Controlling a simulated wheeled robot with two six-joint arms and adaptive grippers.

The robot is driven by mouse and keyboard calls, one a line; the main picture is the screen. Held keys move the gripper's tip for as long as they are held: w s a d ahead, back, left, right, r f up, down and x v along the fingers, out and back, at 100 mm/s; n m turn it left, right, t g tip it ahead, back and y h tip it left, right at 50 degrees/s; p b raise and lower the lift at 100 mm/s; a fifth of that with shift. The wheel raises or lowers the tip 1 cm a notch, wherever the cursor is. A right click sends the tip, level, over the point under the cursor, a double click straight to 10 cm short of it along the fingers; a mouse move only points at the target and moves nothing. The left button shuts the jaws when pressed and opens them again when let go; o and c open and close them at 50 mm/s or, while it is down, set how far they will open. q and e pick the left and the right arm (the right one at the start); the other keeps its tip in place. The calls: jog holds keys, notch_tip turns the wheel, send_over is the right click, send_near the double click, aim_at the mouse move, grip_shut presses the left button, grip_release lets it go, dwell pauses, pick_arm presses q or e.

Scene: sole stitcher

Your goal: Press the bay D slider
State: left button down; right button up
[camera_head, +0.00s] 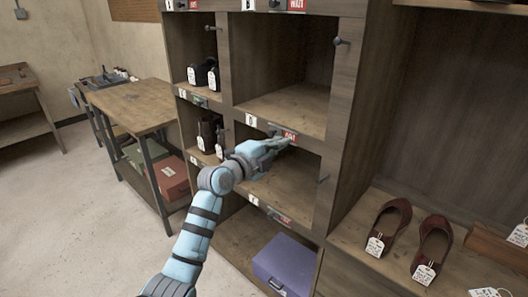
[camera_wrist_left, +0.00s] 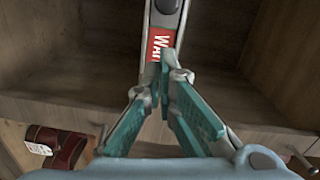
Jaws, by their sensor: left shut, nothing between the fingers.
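The bay D slider is a narrow plate on the shelf edge with a red label (camera_head: 290,136), right of a small white letter tag (camera_head: 251,120) that seems to read D. In the left wrist view the slider's red label (camera_wrist_left: 160,43) shows part of a word, with a dark round part (camera_wrist_left: 167,5) at the top edge. My left gripper (camera_head: 284,143) is shut and empty, its fingertips just at the slider in the head view. In the left wrist view the fingertips (camera_wrist_left: 166,75) overlap the label's end; I cannot tell whether they touch. My right gripper is out of view.
Wooden cubbies surround the arm. A purple box (camera_head: 284,266) sits in the lower bay. Red-brown shoes (camera_head: 433,246) with tags stand on the right shelf. A wooden table (camera_head: 135,103) stands left. Small pegs, one at the upper right (camera_head: 338,41), stick out of the uprights.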

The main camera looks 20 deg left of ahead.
pick_arm(q)
jog(key=d+v, duration=0.1)
jog(key=v, duration=0.9)
jog(key=shift+s+r, duration=0.3)
jog(key=shift+s, duration=0.1)
jog(key=shift+a, duration=0.1)
